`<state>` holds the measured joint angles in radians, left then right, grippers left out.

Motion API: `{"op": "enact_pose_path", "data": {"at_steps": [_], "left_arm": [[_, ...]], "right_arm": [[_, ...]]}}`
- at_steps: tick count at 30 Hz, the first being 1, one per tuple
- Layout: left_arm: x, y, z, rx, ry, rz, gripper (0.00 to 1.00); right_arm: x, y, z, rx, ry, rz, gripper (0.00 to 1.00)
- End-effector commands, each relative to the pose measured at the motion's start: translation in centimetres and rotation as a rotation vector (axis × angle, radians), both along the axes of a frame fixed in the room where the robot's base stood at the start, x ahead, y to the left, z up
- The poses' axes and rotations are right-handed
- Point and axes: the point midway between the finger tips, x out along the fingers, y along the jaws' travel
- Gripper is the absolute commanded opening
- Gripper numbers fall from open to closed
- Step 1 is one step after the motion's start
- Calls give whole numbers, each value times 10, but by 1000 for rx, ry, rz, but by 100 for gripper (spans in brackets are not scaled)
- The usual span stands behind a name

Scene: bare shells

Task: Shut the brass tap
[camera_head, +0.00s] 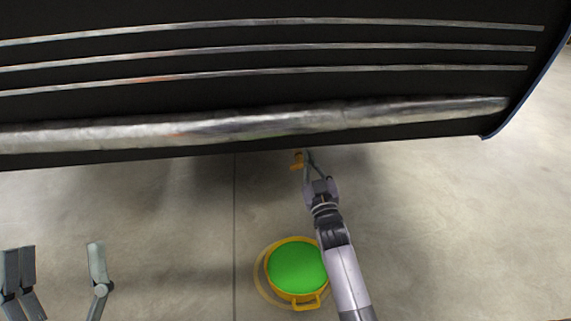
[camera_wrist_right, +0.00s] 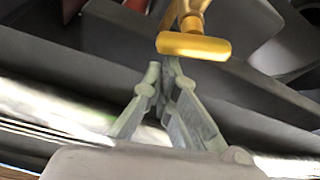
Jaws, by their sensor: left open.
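My right gripper (camera_head: 304,164) is right beside the tap. Its fingers (camera_wrist_right: 162,70) come together at the tips with nothing seen between them; whether they touch the handle I cannot tell. My left gripper (camera_head: 62,258) is open and empty at the lower left, far from the tap.
A dark panel (camera_head: 400,85) with metal strips and a thick metal bar (camera_head: 240,125) fills the top of the head view. A yellow pot (camera_head: 306,299) with a green inside stands on the concrete floor, partly behind my right arm. The floor at left centre is clear.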

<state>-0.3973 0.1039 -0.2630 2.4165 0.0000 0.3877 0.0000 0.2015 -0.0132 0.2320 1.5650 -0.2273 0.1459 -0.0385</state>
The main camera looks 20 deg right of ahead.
Motion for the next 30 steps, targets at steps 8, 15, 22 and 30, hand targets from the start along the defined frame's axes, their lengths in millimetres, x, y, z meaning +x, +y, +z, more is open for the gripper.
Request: {"op": "enact_pose_path", "data": {"at_steps": [8,15,22,30], "left_arm": [[19,-2,-18,42,141,9,70],[26,-3,-28,60,204,11,70],[28,-3,-30,64,218,12,70],[28,-3,-30,64,218,12,70]], "right_arm": [[-1,-5,-4,150,-38,-2,0],[-2,-7,-6,212,-57,0,0],[-2,-7,-6,225,-60,1,0],[-2,-7,-7,224,-59,0,0]]}}
